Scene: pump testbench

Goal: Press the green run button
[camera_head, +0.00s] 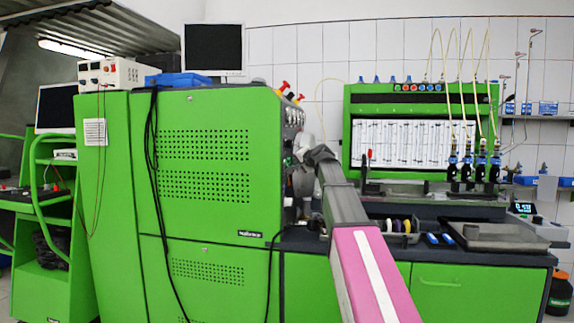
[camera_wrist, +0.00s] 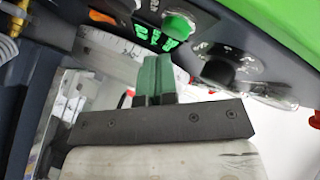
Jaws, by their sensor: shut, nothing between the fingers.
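The round green button (camera_wrist: 179,25) with a pale rim is on the dark control panel at the top of the wrist view. My gripper (camera_wrist: 153,62) has its green fingers together, with nothing between them. The fingertips appear just below and to the left of the button in the picture, close to a lit green display (camera_wrist: 155,38). I cannot tell how far they are from the panel, and I see no clear contact with the button. In the head view my arm reaches to the control side of the green cabinet (camera_head: 205,215), and the fingers and button cannot be made out there.
A black knob (camera_wrist: 222,70) on a silver scale plate is right of the fingers. An orange lit switch (camera_wrist: 103,17) is to their left. A green test rack (camera_head: 420,88) with hoses stands at the back right. A metal tray (camera_head: 500,236) lies on the dark bench.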

